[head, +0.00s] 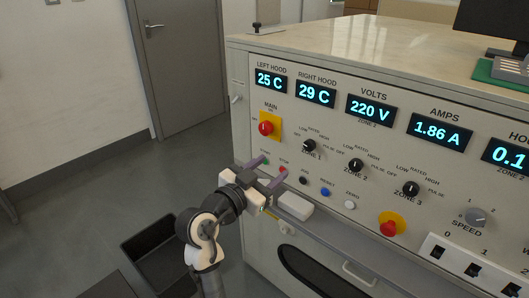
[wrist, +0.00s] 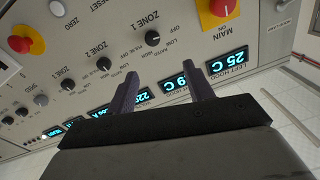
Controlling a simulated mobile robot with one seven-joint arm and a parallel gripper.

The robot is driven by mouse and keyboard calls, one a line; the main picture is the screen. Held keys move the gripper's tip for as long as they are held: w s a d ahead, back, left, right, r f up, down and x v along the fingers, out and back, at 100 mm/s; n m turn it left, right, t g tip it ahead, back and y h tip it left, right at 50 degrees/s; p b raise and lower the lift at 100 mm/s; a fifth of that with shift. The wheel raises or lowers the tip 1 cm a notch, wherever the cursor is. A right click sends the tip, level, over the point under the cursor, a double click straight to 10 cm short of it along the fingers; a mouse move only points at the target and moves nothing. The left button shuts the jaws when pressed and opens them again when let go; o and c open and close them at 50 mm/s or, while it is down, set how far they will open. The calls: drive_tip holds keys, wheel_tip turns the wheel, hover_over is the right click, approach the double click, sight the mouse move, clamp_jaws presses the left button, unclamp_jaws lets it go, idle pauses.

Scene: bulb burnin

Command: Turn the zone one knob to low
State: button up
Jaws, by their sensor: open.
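The zone one knob (head: 309,146) is a small black dial on the upper left of the cream panel, ringed by off, low, rated, high and pulse labels. Its pointer is too small to read surely. It also shows in the wrist view (wrist: 152,38), beyond the gap between my fingers. My gripper (head: 271,169) is open and empty, with purple fingers, below and left of the knob in the head view. In the wrist view the fingers (wrist: 160,70) are apart and nothing is between them. The knob appears untouched.
The zone two knob (head: 356,165) and zone three knob (head: 411,188) lie to the right. The red main switch (head: 266,128) is close on the left. Small buttons, including a blue one (head: 326,191), sit below the knobs near my gripper. Open floor lies left of the cabinet.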

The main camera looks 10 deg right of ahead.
sight(308, 147)
drive_tip(key=shift+g, duration=0.5)
drive_tip(key=p+x, duration=0.1)
drive_tip(key=x, duration=0.6)
drive_tip(key=p+x, duration=0.2)
drive_tip(key=x, duration=0.5)
drive_tip(key=shift+s+d+f, duration=0.2)
drive_tip(key=shift+s+d, duration=0.05)
drive_tip(key=shift+s, duration=0.05)
drive_tip(key=c, duration=1)
drive_tip(key=shift+m, duration=0.3)
